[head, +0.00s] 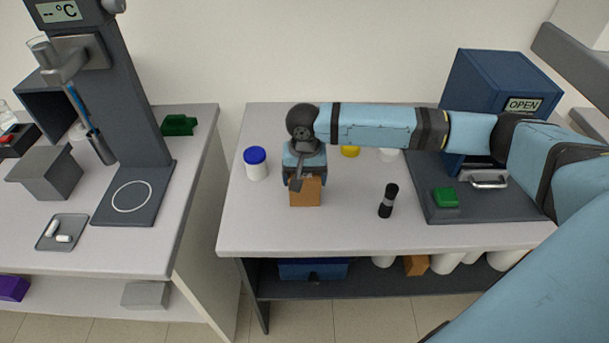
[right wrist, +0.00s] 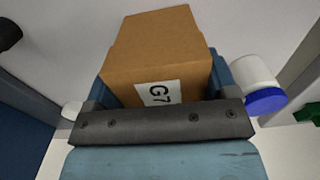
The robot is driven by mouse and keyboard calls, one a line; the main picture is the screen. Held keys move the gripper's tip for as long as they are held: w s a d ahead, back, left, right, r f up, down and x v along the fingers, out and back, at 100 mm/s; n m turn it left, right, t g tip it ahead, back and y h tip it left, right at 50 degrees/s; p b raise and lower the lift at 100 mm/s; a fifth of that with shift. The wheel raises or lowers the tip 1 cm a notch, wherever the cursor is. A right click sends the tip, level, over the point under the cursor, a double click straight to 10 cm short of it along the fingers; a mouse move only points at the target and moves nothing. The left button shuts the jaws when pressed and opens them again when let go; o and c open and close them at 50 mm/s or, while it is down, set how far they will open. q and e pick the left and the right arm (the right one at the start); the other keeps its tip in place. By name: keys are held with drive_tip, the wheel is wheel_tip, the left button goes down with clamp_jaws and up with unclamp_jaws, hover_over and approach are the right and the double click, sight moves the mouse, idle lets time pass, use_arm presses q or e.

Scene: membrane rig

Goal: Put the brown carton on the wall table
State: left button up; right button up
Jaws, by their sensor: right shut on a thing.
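The brown carton (head: 306,191) is held in my right gripper (head: 304,180), which points down over the left half of the right-hand table (head: 270,228) against the wall. In the right wrist view the carton (right wrist: 158,50) sits between the two fingers, with a white "G7" label facing the camera. The carton's underside is close to the tabletop; I cannot tell whether it touches. My left gripper is not in view.
A blue-lidded white jar (head: 256,164) stands left of the carton. The tabletop's front left is clear. A gap separates the left bench (head: 180,215).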

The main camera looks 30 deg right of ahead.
drive_tip(key=shift+r, duration=0.1)
drive_tip(key=o, duration=0.9)
drive_tip(key=shift+f, duration=0.2)
drive_tip(key=shift+c, duration=0.2)
drive_tip(key=shift+r, duration=0.35)
wheel_tip(320, 180, up, 12)
drive_tip(key=shift+f, duration=0.15)
